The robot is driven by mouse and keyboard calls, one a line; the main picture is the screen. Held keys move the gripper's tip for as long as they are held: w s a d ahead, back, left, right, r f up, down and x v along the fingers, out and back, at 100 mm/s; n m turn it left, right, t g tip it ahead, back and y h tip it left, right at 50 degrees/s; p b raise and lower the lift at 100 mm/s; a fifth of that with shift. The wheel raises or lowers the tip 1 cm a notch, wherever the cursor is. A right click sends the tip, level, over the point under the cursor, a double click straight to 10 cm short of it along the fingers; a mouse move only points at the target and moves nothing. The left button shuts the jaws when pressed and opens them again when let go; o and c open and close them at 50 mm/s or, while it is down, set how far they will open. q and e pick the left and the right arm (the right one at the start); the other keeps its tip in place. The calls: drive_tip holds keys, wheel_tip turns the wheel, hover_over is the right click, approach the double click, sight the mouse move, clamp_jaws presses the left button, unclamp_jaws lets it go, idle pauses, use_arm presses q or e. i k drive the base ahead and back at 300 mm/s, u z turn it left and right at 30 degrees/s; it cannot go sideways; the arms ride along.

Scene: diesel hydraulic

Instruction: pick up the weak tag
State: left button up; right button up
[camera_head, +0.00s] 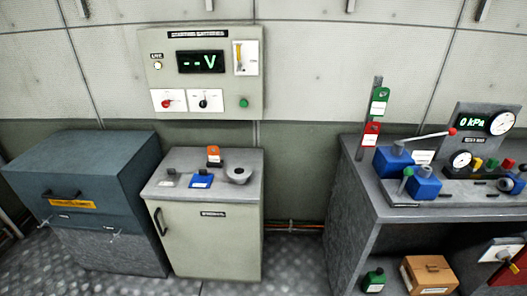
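No tag in the head view has readable lettering, so I cannot tell which one is the weak tag. A green tag (379,101) and a red tag (371,134) hang on an upright dark strip (366,120) at the left end of the right bench. A small orange tag-like piece (214,154) stands upright on top of the pale cabinet (207,228) in the middle. Neither of my grippers is in view.
The cabinet top also holds a blue block (201,179) and a grey round piece (238,175). A wall panel (203,72) reads "--V". A blue-grey box (84,170) stands left. The right bench (372,200) carries blue valves and gauges. Floor between cabinet and bench is clear.

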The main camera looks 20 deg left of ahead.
sight(213, 157)
drive_tip(key=z, duration=0.25)
drive_tip(key=i, duration=1.25)
drive_tip(key=u, duration=0.8)
